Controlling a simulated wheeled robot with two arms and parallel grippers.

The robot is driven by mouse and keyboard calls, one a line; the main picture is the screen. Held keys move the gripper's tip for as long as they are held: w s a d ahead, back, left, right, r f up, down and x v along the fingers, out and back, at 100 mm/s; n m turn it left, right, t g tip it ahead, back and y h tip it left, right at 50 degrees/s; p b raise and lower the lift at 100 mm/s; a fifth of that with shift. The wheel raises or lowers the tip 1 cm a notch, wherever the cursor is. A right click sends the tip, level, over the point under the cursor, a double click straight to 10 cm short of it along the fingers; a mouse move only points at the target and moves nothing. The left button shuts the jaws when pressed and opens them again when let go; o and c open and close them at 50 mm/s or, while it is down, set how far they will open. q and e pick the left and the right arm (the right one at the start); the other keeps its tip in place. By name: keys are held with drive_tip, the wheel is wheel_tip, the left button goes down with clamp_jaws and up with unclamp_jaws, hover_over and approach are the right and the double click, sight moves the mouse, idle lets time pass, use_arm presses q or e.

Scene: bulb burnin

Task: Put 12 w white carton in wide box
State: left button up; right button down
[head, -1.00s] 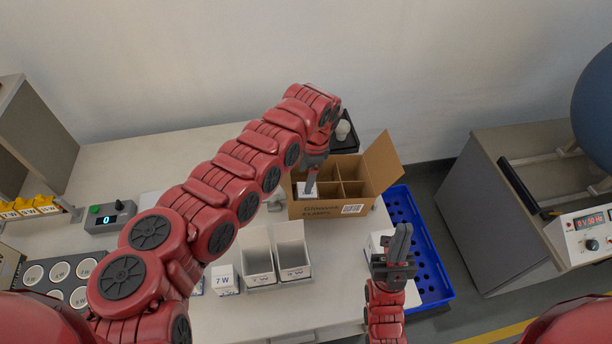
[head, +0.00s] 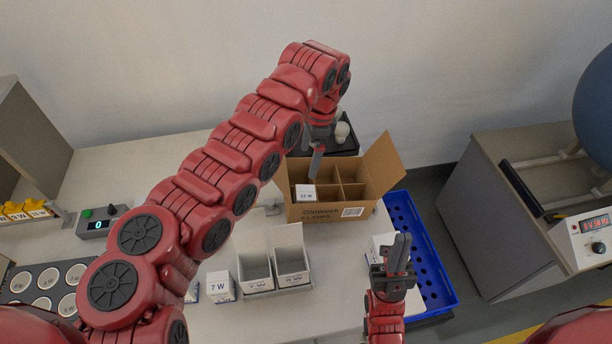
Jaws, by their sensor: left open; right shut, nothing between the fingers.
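The wide box (head: 328,212) is an open brown cardboard box with dividers, standing at the back right of the table. A white carton marked 12 W (head: 306,193) sits in its front left compartment, its labelled top showing. My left gripper (head: 316,168) is open and empty above the box, just above and to the right of the carton, apart from it. My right gripper (head: 398,246) is shut and empty at the table's right side, in front of the box.
A white carton (head: 380,246) stands beside my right gripper, partly hidden. A 7 W carton (head: 220,287) stands left of two open white bins (head: 291,267). A blue crate (head: 433,270) lies at the right. A black tray (head: 349,143) with white items is behind the box.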

use_arm(q)
wheel_tip(320, 180, up, 9)
drive_tip(key=d+b, duration=0.1)
drive_tip(key=shift+w+d+f, duration=0.15)
drive_tip(key=shift+d, duration=0.05)
idle(0.8)
